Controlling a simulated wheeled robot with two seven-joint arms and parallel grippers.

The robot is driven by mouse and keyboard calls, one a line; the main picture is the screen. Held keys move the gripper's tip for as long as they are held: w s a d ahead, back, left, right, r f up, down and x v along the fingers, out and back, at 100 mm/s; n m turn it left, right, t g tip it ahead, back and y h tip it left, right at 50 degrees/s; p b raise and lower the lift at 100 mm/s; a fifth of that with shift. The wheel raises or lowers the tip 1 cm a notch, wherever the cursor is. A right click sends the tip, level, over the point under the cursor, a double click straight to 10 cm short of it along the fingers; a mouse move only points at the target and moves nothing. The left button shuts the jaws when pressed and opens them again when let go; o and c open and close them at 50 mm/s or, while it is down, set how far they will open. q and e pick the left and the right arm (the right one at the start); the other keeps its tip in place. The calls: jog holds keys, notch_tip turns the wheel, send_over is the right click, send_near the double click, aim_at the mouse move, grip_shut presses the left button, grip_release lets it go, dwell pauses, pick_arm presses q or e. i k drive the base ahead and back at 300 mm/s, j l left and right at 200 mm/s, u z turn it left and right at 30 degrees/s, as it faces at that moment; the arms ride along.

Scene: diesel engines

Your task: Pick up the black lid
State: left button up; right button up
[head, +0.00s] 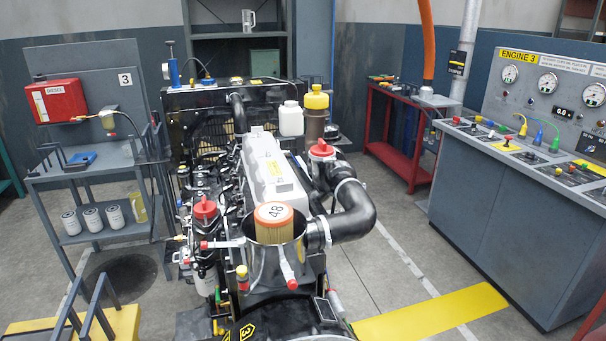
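No thing stands out clearly as the black lid. A small dark round piece (332,132) lies at the engine's back right, beside a brown bottle with a yellow cap (314,110); I cannot tell whether it is the lid. A black rounded part with yellow marks (250,331) shows at the bottom edge, partly cut off. Neither of my grippers is in view.
The engine (265,165) fills the middle. A grey cart (95,170) with white filters stands left, a red-framed bench (400,100) back right, and a control console (520,200) right. A white bottle (290,118) stands behind the engine. Floor is clear between engine and console.

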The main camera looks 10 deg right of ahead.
aim_at(331, 131)
jog(key=i+l+z, duration=0.2)
jog(key=l+z, duration=0.15)
jog(key=l, duration=0.25)
jog(key=i+l+z, duration=0.4)
jog(key=l+z, duration=0.25)
jog(key=i+l+z, duration=0.25)
jog(key=z, duration=0.2)
jog(key=i+l+z, duration=0.3)
jog(key=z, duration=0.15)
jog(key=i+l+z, duration=0.1)
jog(key=i, duration=0.2)
jog(key=i+l+z, duration=0.1)
jog(key=i, duration=0.2)
jog(key=i+u, duration=0.3)
jog(key=i+l+u, duration=0.1)
jog(key=i+u, duration=0.25)
jog(key=i+j+u, duration=0.15)
jog(key=i+u, duration=1.25)
jog(key=i+l+u, duration=0.1)
jog(key=i+u, duration=0.3)
jog(key=i+l+u, duration=0.15)
jog(key=u, duration=0.2)
jog(key=i+l+u, duration=0.25)
jog(key=u, duration=0.15)
jog(key=i+l+u, duration=0.2)
jog(key=u, duration=0.15)
jog(key=i+l+u, duration=0.35)
jog(key=l, duration=0.3)
